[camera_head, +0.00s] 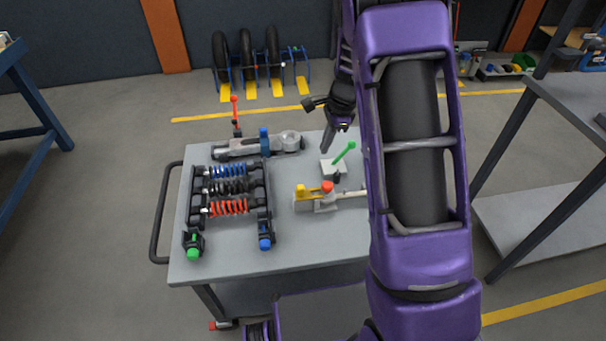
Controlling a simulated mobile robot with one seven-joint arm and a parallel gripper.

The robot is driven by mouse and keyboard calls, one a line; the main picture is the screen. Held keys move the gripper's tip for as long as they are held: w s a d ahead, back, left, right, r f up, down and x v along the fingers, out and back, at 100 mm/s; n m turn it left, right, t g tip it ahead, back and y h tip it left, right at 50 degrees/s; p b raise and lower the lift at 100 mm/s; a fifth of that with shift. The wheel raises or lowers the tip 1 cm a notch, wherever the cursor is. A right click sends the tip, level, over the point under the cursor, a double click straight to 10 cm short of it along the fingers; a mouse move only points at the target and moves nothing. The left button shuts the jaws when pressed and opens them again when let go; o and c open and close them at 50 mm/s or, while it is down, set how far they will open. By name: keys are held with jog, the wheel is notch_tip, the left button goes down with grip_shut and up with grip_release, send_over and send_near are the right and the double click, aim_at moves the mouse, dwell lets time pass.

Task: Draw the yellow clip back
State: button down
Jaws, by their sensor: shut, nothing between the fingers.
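The yellow clip (306,191) sits on a small grey fixture (304,206) on the right half of the grey cart top. A red knob (327,187) is right beside it on the same fixture. My gripper (326,147) points down above the back right of the cart, behind the clip and apart from it. It is shut and empty. My purple arm hides the cart's right side and the right end of the fixture's bar.
A block with a green lever (344,153) stands between my gripper and the fixture. A spring rack (229,188) with blue, black and red coils fills the cart's left. A grey metal part (256,145) lies at the back. The cart's front (320,255) is clear.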

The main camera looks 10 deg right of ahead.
notch_tip(320, 180, down, 3)
jog(key=s+a+g, duration=0.1)
jog(key=s+a, duration=0.1)
jog(key=b, duration=0.2)
send_near(307, 194)
jog(key=shift+m+y, duration=0.3)
jog(key=shift+y, duration=0.1)
jog(key=x, duration=0.3)
jog(key=d+x, duration=0.1)
jog(key=x, duration=0.1)
jog(key=shift+w+f, duration=0.1)
jog(key=shift+f, duration=0.1)
jog(key=shift+a, duration=0.15)
